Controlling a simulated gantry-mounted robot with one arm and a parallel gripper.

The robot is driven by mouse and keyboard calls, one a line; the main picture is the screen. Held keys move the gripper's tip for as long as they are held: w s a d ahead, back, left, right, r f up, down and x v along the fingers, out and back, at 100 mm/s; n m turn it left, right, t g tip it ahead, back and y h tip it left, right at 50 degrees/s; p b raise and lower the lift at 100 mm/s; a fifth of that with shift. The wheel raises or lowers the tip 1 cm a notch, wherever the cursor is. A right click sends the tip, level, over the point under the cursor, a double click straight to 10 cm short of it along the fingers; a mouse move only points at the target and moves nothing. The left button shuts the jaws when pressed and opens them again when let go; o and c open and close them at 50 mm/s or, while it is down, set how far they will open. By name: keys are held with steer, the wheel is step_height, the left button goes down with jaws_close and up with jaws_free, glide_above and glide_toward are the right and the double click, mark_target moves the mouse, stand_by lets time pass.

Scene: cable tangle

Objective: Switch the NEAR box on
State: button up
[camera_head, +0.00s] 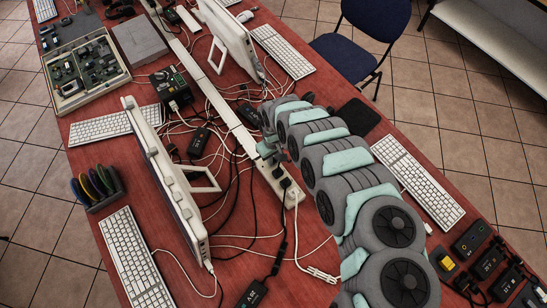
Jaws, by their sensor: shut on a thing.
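My arm reaches in from the lower right over the red table. My gripper (270,158) is at the middle of the table, just above a white power strip (291,192). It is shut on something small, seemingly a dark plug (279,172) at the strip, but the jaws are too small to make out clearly. A black box with a green label (172,88) stands left of the gripper. A smaller black box (199,140) lies among the cables, and another labelled one (252,295) lies at the near edge. No label reading NEAR is legible.
White and black cables tangle around the strip. Two white monitors (163,180) (229,35) stand on the left and at the back. Keyboards (417,180), a parts tray (84,72) and several small black boxes (471,240) occupy the edges. A blue chair (345,55) stands behind.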

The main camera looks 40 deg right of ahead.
jaws_close()
steer(key=g+b, duration=0.1)
steer(key=b, duration=0.2)
steer(key=shift+w+f, duration=0.35)
steer(key=shift+f, duration=0.05)
steer(key=g+b, duration=0.1)
steer(key=b, duration=0.5)
steer(key=shift+w+d+f+g, duration=0.1)
steer(key=shift+w+g, duration=0.1)
steer(key=shift+g, duration=0.2)
steer(key=b, duration=0.2)
steer(key=shift+g+y+b, duration=0.3)
steer(key=shift+r+b, duration=0.2)
steer(key=shift+b, duration=0.25)
steer(key=shift+r, duration=0.3)
steer(key=o, duration=0.8)
jaws_free()
steer(key=shift+r, duration=0.1)
